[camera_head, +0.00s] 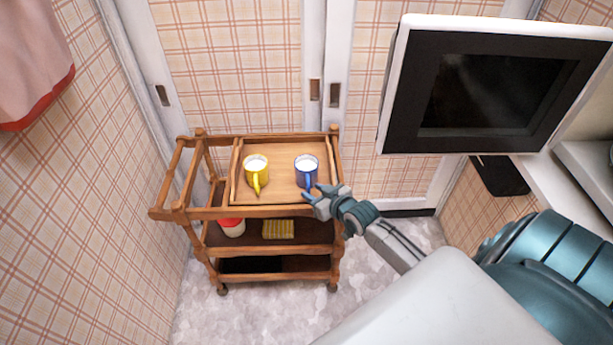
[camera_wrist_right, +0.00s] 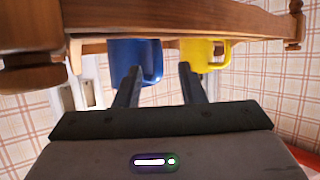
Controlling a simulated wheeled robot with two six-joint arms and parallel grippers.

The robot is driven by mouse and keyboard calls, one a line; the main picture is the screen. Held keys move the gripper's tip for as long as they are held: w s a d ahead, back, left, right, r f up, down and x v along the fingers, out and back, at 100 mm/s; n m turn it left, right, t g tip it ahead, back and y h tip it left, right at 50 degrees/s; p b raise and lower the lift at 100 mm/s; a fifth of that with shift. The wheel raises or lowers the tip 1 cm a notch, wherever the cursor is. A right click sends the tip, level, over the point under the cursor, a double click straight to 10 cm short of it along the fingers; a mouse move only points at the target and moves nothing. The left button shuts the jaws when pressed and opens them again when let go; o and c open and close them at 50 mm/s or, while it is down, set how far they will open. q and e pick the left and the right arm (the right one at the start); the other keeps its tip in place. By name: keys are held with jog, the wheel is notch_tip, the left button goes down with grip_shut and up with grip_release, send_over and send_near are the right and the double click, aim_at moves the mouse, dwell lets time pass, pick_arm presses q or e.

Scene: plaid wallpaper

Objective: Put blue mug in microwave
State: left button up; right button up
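The blue mug (camera_head: 306,168) stands upright on the wooden cart's tray, its handle toward me; in the right wrist view, which looks upside down, the mug (camera_wrist_right: 124,62) is beyond my fingers. My right gripper (camera_head: 314,193) is at the cart's front right edge, close to the mug's handle. In the wrist view its two fingers (camera_wrist_right: 160,70) are spread with nothing clearly held; contact with the handle cannot be told. The white microwave (camera_head: 400,90) with a dark front is at upper right; its door looks shut. My left gripper is out of view.
A yellow mug (camera_head: 256,172) stands left of the blue mug, and shows in the wrist view (camera_wrist_right: 196,54). The cart (camera_head: 215,212) has rails around its top. A red-lidded container (camera_head: 232,228) and a yellow striped item (camera_head: 278,229) are on its lower shelf.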

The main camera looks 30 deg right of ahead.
aim_at(308, 189)
jog(key=x, duration=0.2)
jog(key=shift+w+f, duration=0.15)
jog(key=shift+w, duration=0.15)
jog(key=shift+w+f, duration=0.2)
jog(key=shift+w, duration=0.2)
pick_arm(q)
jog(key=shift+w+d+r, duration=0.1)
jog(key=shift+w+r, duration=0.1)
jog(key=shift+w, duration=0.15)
pick_arm(e)
jog(key=shift+s, duration=0.1)
grip_shut()
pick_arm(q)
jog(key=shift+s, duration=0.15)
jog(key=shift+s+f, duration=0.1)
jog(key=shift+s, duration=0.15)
pick_arm(e)
jog(key=shift+r, duration=0.15)
jog(key=shift+r, duration=0.15)
